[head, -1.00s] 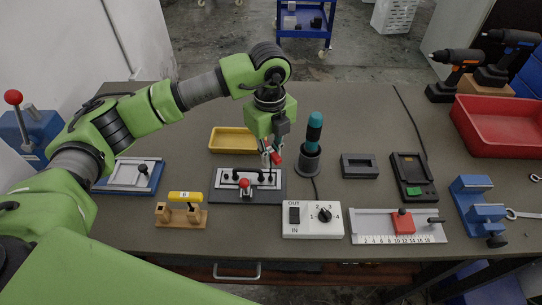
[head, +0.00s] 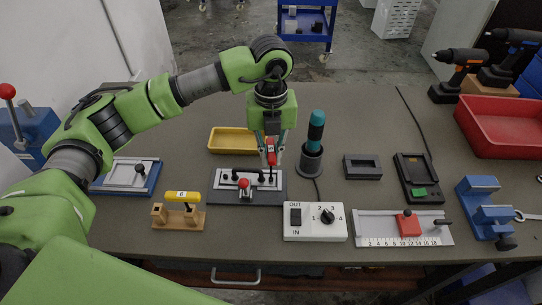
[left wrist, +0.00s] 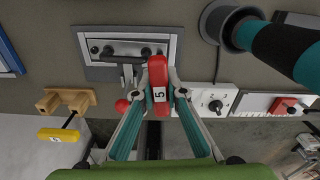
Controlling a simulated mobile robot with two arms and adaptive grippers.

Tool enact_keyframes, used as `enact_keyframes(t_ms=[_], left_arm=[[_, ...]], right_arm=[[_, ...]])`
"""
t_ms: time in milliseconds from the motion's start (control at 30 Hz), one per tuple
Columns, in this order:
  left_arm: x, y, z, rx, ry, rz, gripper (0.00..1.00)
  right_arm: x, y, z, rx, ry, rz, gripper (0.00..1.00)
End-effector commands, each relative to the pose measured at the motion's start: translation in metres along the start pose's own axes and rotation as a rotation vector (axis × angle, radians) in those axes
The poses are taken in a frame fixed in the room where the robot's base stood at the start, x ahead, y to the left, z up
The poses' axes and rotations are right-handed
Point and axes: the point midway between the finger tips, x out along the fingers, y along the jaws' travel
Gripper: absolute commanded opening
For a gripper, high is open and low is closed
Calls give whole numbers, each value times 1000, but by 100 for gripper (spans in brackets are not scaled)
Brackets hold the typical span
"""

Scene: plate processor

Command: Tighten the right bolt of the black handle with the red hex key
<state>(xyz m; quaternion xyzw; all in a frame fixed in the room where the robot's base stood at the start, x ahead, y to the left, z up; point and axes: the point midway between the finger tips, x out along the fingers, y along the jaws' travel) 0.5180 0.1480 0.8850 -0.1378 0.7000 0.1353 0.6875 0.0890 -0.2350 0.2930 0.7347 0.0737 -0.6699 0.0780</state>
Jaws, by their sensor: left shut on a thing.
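The red hex key (head: 271,158), its handle marked 5, is held upright in my left gripper (head: 272,164). The key also shows between the two fingers in the left wrist view (left wrist: 158,75). The gripper is shut on the handle, over the right end of the fixture plate (head: 215,195). The black handle (left wrist: 127,47) lies across the light plate of this fixture. The key covers the area by the handle's right end in the left wrist view, so I cannot tell whether its tip touches the right bolt. My right gripper is not in view.
A red-knobbed lever (head: 244,184) stands at the fixture's front. A teal-handled tool in a dark holder (head: 311,162) stands close right of my gripper. A yellow tray (head: 227,150) lies behind, a white switch box (head: 314,232) in front. A yellow-handled tool (head: 183,196) rests on a wooden stand.

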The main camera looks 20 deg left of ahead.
Motion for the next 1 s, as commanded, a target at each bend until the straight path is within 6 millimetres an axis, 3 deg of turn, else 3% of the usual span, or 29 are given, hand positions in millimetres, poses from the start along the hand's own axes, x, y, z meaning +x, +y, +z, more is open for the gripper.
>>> enact_keyframes(t_ms=[600,1000], left_arm=[[2,0,1,304,-1,6,0],[2,0,0,502,-1,9,0]], right_arm=[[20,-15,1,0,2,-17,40],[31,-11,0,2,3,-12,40]])
